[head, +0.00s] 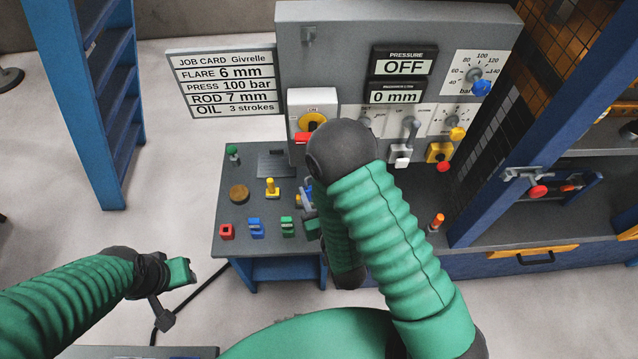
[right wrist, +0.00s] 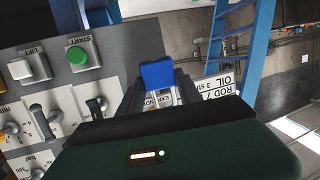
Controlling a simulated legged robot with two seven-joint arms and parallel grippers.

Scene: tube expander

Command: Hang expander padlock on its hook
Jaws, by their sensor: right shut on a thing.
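My right gripper (head: 308,198) is mostly hidden behind my right arm in the head view, low in front of the panel. In the right wrist view the right gripper (right wrist: 158,90) is shut on a blue block-like body (right wrist: 157,74), which looks like the padlock. White lettered tags sit just below it; one seems to start with "EXP". Its shackle cannot be made out.
The bench (head: 240,180) carries several small coloured parts and a brass disc (head: 239,193). A white switch box (head: 312,100) with a yellow dial and red piece is on the panel below the hook. A job card (head: 226,82) stands left. A blue post (head: 560,120) is right.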

